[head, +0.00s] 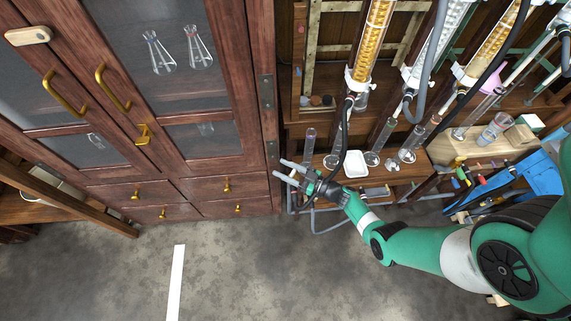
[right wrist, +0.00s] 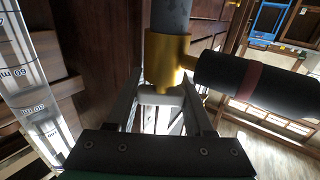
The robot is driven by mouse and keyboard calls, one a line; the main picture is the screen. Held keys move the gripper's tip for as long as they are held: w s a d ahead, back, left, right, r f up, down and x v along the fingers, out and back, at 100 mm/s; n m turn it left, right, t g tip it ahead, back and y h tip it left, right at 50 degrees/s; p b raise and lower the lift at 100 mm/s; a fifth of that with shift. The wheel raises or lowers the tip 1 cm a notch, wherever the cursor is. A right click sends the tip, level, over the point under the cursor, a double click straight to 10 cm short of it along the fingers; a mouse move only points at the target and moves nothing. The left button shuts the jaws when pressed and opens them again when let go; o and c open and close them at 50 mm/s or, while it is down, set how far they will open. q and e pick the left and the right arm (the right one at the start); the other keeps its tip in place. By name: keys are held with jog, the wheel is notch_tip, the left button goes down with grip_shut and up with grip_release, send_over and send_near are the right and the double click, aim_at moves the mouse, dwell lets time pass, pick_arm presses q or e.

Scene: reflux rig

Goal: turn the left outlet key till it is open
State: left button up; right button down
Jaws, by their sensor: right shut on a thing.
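In the right wrist view a brass valve fitting (right wrist: 168,62) stands between the fingers of my right gripper (right wrist: 163,88). A black handle with a dark red band (right wrist: 250,82) reaches out from it to the right, and a grey tube runs up from it. I take this to be the outlet key. The gripper is shut on it, though the exact contact at the fingertips is partly hidden. In the head view my right gripper (head: 280,168) is low beside the rig's shelf; the key cannot be made out there. My left gripper is not in view.
A graduated glass cylinder (right wrist: 32,95) is close at the left of the right wrist view. In the head view a white tray (head: 355,164) and several flasks stand on the shelf, near dark hoses. The wooden cabinet (head: 235,100) is to the left. The floor in front is clear.

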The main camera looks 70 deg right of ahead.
jog(key=shift+s+a+n+g+y+b, duration=0.1)
jog(key=shift+a+n+g+y+b, duration=0.3)
jog(key=shift+n+y+b, duration=1.1)
jog(key=shift+s+a+n+g+y+b, duration=0.15)
jog(key=shift+n+g+y+b, duration=0.65)
jog(key=shift+y, duration=1.3)
jog(key=shift+s+a+n+g+y+b, duration=0.1)
jog(key=shift+a+n+g+y+b, duration=0.25)
jog(key=shift+n+y+b, duration=1.15)
jog(key=shift+r+y+p, duration=0.1)
jog(key=shift+y+p, duration=0.3)
jog(key=shift+p, duration=0.1)
jog(key=shift+c, duration=1.4)
grip_release()
jog(key=shift+w, duration=0.1)
